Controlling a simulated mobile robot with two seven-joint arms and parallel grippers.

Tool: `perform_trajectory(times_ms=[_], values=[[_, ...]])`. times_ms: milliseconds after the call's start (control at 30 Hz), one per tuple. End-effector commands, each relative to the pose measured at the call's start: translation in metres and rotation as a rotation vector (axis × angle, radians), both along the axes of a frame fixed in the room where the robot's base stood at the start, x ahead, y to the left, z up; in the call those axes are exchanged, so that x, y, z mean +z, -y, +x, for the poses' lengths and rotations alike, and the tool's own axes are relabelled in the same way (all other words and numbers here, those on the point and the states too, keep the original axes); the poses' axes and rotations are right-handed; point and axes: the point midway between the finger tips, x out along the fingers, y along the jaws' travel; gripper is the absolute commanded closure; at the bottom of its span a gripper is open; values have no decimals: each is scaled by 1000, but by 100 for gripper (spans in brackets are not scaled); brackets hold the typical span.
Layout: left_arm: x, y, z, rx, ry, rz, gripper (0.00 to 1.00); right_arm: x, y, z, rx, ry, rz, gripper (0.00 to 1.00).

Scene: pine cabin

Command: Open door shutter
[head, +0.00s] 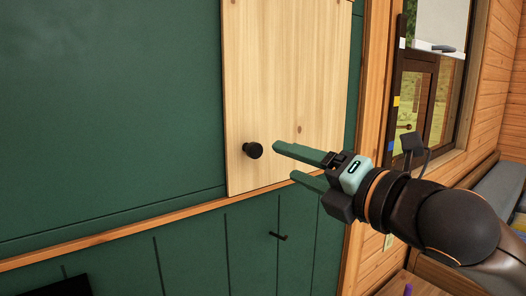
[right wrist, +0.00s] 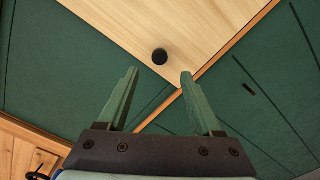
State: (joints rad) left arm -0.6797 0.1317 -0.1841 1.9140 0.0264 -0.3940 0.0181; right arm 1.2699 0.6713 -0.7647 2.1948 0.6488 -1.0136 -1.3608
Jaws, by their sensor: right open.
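The shutter (head: 285,75) is a light pine panel on the green wall, with its face towards me and lying flat against the wall as far as I can see. A round black knob (head: 252,150) sticks out near its lower left corner. My right gripper (head: 285,165) is open and empty to the right of the knob, its green fingers pointing at the shutter and apart from the knob. In the right wrist view the shutter (right wrist: 185,30) fills the top, and the knob (right wrist: 160,57) shows just beyond and between the open fingertips. My left gripper is not in view.
A wooden rail (head: 130,228) runs below the shutter, with green panelling under it. A small black handle (head: 278,236) sits on that lower panelling. A window (head: 425,90) is at the right, with a grey bench (head: 488,190) beyond my right arm. The green wall left of the shutter is clear.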

Motion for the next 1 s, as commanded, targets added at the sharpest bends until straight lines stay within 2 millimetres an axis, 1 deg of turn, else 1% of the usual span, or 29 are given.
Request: perform_trajectory(times_ms=[33,200,400,567,833,867,1000], values=[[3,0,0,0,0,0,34,0,-9,9,4,-5,1,33],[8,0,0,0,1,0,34,1,-28,37,2,-4,3,33],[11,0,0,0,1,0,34,0,-43,58,2,-3,3,33],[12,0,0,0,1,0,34,0,-48,65,1,-1,0,33],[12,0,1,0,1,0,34,0,-49,66,1,0,1,33],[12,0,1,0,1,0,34,0,-49,66,1,0,1,34],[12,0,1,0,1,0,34,0,-49,66,1,0,1,50]])
